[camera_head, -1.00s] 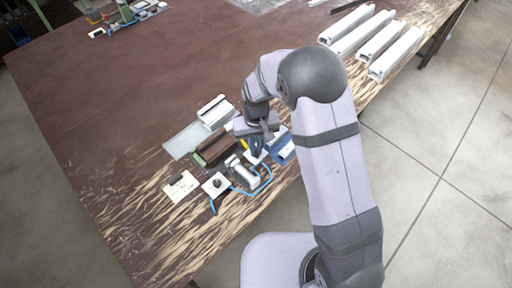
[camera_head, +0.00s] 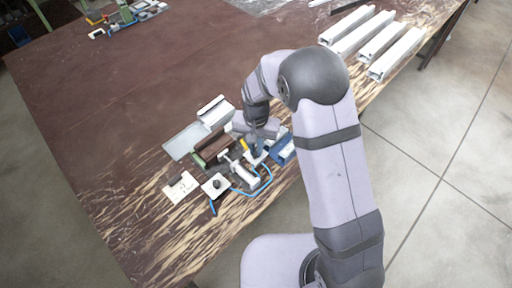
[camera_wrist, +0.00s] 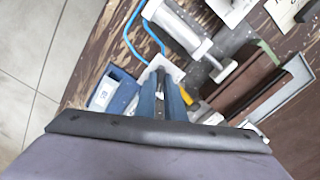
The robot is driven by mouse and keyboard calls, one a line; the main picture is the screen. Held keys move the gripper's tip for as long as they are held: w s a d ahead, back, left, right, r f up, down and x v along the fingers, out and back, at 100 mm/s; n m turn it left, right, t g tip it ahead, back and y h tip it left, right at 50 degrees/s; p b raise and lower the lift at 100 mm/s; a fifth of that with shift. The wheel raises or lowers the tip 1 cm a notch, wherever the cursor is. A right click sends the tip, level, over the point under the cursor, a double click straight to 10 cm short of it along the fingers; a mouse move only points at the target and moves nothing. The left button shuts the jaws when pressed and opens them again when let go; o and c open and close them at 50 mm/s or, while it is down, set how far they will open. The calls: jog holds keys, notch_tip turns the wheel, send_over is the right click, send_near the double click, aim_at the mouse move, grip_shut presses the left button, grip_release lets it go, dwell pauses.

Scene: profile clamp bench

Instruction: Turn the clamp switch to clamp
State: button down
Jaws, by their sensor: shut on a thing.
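My gripper (camera_wrist: 161,80) is shut, with its dark blue fingers pointing down at a small white plate (camera_wrist: 170,66). What the fingers hold, which I take to be the clamp switch, is mostly hidden between them. Beside it lies the white clamp cylinder (camera_wrist: 180,27), also in the head view (camera_head: 245,172), with a blue hose. Its rod is out, and the T-shaped pusher head (camera_wrist: 223,70) is close to the brown fixture (camera_wrist: 245,83). I cannot tell whether they touch.
A blue box (camera_head: 281,150) stands right of my gripper, and a yellow piece (camera_wrist: 188,98) is close to the fingers. A black knob on a white plate (camera_head: 217,184) and a printed card (camera_head: 181,187) lie left. White profiles (camera_head: 380,50) lie at the back right.

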jog(key=shift+w+r, duration=0.1)
jog(key=c, duration=1.8)
grip_release()
jog(key=shift+c, duration=0.2)
jog(key=shift+r+b, duration=1.15)
jog(key=shift+r, duration=2.5)
